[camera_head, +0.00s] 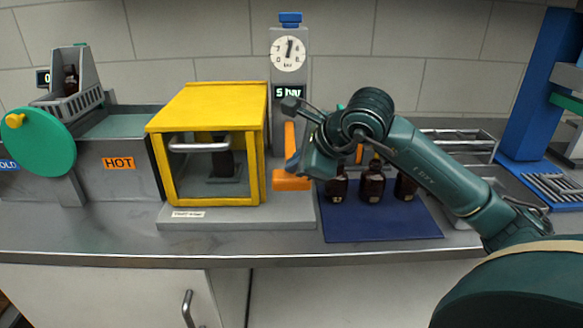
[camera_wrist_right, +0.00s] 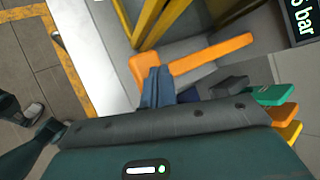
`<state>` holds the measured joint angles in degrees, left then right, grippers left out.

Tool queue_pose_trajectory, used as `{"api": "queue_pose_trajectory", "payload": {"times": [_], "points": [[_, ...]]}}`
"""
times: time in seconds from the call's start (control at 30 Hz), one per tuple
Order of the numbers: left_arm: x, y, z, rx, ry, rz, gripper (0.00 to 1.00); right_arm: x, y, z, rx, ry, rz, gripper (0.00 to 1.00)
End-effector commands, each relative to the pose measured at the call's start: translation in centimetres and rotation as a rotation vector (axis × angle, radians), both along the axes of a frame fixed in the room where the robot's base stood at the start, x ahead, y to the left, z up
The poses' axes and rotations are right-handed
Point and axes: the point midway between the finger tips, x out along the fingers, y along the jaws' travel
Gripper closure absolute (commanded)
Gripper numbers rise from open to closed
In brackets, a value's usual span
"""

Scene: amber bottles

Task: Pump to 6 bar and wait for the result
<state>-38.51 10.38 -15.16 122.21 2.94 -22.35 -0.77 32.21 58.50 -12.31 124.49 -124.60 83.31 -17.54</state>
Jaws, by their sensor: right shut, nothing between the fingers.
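The pump's orange lever (camera_head: 290,138) stands upright beside the yellow chamber (camera_head: 207,107), with an orange grip (camera_head: 291,181) at its lower end. The lever also shows in the right wrist view (camera_wrist_right: 210,54). My right gripper (camera_head: 293,166) is shut and empty, its blue fingertips (camera_wrist_right: 158,88) against or right by the orange grip; contact is unclear. The round gauge (camera_head: 288,54) has its needle near the top. An amber bottle (camera_head: 222,162) stands inside the glass-fronted chamber, which looks closed. My left gripper is not in view.
Several amber bottles (camera_head: 371,185) stand on a blue mat (camera_head: 380,226), right of the pump and partly behind my right arm. A bath marked HOT (camera_head: 118,163) and a green wheel (camera_head: 38,143) are at left. A blue stand (camera_head: 545,90) is at right.

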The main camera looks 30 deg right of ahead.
Motion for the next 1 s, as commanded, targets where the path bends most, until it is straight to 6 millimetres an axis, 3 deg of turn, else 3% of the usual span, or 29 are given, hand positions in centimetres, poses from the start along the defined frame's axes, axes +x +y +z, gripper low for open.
{"api": "queue_pose_trajectory", "payload": {"times": [1.0], "points": [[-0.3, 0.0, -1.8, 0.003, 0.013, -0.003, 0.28, 0.0, 0.0, -1.4, -0.001, 0.002, -0.001, 1.0]]}}
